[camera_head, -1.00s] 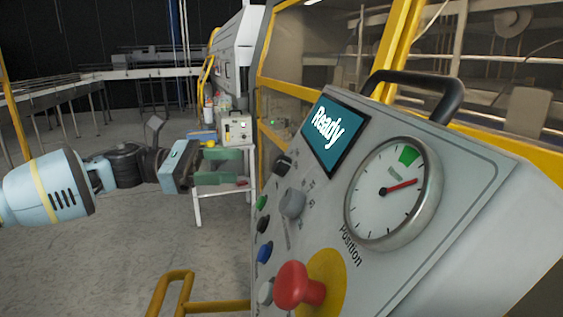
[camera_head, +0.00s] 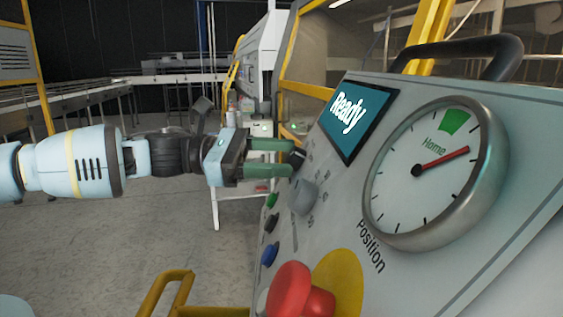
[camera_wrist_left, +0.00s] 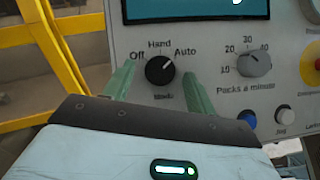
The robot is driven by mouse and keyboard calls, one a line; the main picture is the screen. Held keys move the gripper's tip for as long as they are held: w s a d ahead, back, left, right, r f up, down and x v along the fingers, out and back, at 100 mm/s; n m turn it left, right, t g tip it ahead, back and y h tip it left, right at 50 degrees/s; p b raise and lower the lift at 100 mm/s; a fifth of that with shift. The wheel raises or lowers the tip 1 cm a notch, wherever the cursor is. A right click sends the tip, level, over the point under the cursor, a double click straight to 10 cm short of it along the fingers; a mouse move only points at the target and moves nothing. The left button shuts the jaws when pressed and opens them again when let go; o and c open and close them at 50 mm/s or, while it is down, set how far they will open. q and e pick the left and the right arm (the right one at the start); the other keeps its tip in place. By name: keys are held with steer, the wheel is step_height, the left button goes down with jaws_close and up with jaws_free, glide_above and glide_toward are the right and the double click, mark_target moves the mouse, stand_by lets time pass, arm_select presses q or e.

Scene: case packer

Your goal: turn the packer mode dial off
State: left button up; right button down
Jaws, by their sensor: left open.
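The mode dial (camera_wrist_left: 160,70) is a black knob on the grey panel, labelled Off, Hand, Auto and Mode in the left wrist view. Its white mark points up and right toward Auto. In the head view the dial (camera_head: 298,157) shows at the panel's left edge, by the fingertips. My left gripper (camera_wrist_left: 157,84) is open, with one green finger on each side of the dial. In the head view the left gripper (camera_head: 292,158) reaches the panel from the left. Whether the fingers touch the dial I cannot tell. My right gripper is not in view.
A grey packs-a-minute knob (camera_wrist_left: 254,63) sits right of the dial. Below are buttons, including a blue one (camera_head: 269,254), and a red emergency stop (camera_head: 294,292). The screen (camera_head: 350,117) reads Ready. A position gauge (camera_head: 430,180) and a yellow rail (camera_head: 170,290) stand nearby.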

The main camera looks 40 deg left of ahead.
arm_select(q)
steer(key=shift+w+d, duration=0.1)
steer(key=shift+d, duration=0.05)
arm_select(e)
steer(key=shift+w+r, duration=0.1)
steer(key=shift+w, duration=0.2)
arm_select(q)
steer(key=c, duration=1)
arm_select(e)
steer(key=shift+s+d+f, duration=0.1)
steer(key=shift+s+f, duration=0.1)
